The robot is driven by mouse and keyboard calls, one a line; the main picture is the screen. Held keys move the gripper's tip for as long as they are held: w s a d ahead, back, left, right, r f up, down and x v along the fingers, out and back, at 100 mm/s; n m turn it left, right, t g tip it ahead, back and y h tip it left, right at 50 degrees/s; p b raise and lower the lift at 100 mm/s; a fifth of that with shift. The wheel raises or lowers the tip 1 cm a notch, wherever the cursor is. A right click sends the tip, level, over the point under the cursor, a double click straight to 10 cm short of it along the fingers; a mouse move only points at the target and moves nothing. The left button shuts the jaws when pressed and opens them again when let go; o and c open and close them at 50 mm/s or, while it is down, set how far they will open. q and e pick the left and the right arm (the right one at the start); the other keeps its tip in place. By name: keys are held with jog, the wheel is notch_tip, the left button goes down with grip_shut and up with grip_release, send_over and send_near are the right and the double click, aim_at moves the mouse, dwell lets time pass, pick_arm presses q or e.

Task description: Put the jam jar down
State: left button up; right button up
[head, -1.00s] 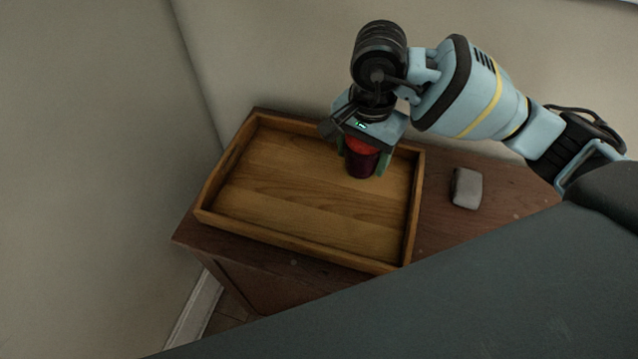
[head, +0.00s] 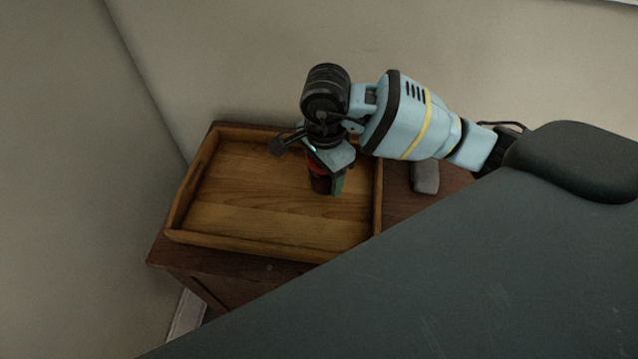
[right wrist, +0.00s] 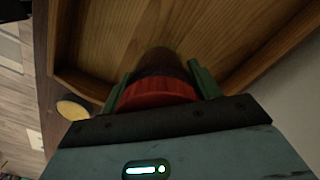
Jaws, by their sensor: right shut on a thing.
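The jam jar (head: 318,183), dark with a red lid, is upright over the right part of the wooden tray (head: 255,247) in the head view. My right gripper (head: 328,182) is shut on it from above, with one green finger showing at its right. In the right wrist view the red lid of the jar (right wrist: 157,93) lies between the two fingers, with the dark body beyond. The jar's base is at or close to the tray floor; I cannot tell whether it touches. My left gripper is not in view.
The tray stands on a brown wooden cabinet (head: 222,287) against the wall. A grey block (head: 425,177) lies on the cabinet right of the tray. The tray's left and front floor is clear. A yellowish round thing (right wrist: 73,108) shows outside the tray in the right wrist view.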

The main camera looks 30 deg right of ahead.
aim_at(324, 186)
jog(key=shift+f, duration=2.15)
jog(key=shift+f, duration=0.1)
jog(key=shift+f, duration=0.15)
jog(key=o, duration=1.2)
notch_tip(324, 186, up, 12)
jog(key=shift+r, duration=0.25)
